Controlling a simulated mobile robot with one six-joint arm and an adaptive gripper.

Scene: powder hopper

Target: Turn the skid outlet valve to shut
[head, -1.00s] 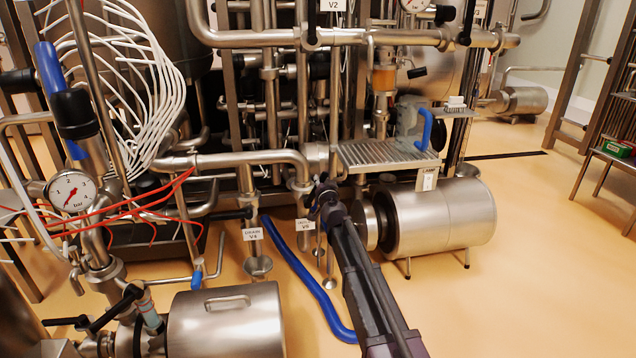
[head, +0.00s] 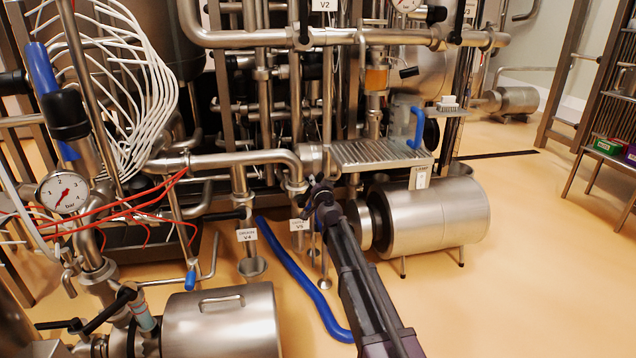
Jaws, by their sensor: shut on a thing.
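The valve with the tag that seems to read V5 (head: 301,225) sits on a steel pipe below the long horizontal line in the head view. The tag's small upper text is too blurred to read. My gripper (head: 319,190) is at this valve, just right of its pipe, shut on the valve's handle. The dark fingers and wrist cover the handle, so its angle cannot be told. My arm reaches up to it from the bottom right.
A valve tagged V4 (head: 247,235) with a black handle (head: 225,214) stands to the left. A steel motor (head: 430,215) is close on the right, under a ribbed tray (head: 375,154). A blue hose (head: 300,278) lies on the floor. Open floor is at the right.

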